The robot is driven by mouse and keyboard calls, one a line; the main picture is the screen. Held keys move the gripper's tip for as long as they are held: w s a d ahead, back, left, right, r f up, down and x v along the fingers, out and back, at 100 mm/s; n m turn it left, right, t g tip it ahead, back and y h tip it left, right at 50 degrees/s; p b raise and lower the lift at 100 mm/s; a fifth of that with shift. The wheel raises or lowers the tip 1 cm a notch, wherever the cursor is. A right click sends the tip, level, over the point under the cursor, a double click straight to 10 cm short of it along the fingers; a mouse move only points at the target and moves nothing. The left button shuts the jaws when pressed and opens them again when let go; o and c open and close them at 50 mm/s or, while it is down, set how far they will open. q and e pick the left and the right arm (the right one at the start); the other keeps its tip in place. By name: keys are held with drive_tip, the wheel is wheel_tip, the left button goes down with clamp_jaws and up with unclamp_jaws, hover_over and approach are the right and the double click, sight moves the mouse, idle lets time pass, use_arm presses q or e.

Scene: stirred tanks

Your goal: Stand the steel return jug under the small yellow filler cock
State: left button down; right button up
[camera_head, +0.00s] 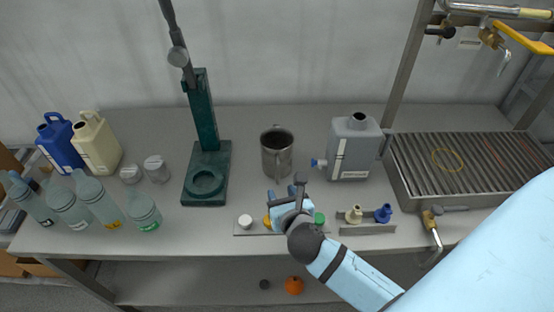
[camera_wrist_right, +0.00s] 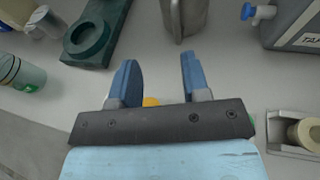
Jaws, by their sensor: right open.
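The steel jug (camera_head: 276,152) stands upright on the grey bench, left of the grey canister. Its lower part also shows at the top of the right wrist view (camera_wrist_right: 184,18). My right gripper (camera_head: 287,199) is open and empty, on the near side of the jug and apart from it. In the right wrist view its blue fingers (camera_wrist_right: 158,68) point toward the jug. A brass cock with a yellow lever (camera_head: 525,38) is at the top right, with its spout (camera_head: 503,62) hanging down. My left gripper is not in view.
A slatted steel drain tray (camera_head: 398,176) with a brass cock (camera_head: 430,216) is at right. The grey canister (camera_head: 355,150) with a blue tap is beside the jug. A green stand (camera_head: 208,150), several bottles (camera_head: 103,203) and jerrycans (camera_head: 95,142) are left. Caps sit near my gripper.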

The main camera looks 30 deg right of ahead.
sight(278, 181)
drive_tip(key=shift+g+h, duration=0.3)
drive_tip(key=shift+g, duration=0.4)
drive_tip(key=w+d+f, duration=0.1)
drive_tip(key=w, duration=0.1)
drive_tip(key=w+d+f, duration=0.1)
drive_tip(key=f, duration=0.1)
drive_tip(key=w+d+f, duration=0.1)
drive_tip(key=w+f, duration=0.1)
drive_tip(key=shift+w+d, duration=0.25)
drive_tip(key=shift+w, duration=0.1)
drive_tip(key=shift+f+x, duration=0.2)
drive_tip(key=shift+x, duration=1.15)
drive_tip(key=shift+f+x, duration=0.15)
drive_tip(key=shift+x, duration=1.2)
drive_tip(key=shift+s, duration=0.25)
drive_tip(key=shift+c, duration=0.4)
clamp_jaws()
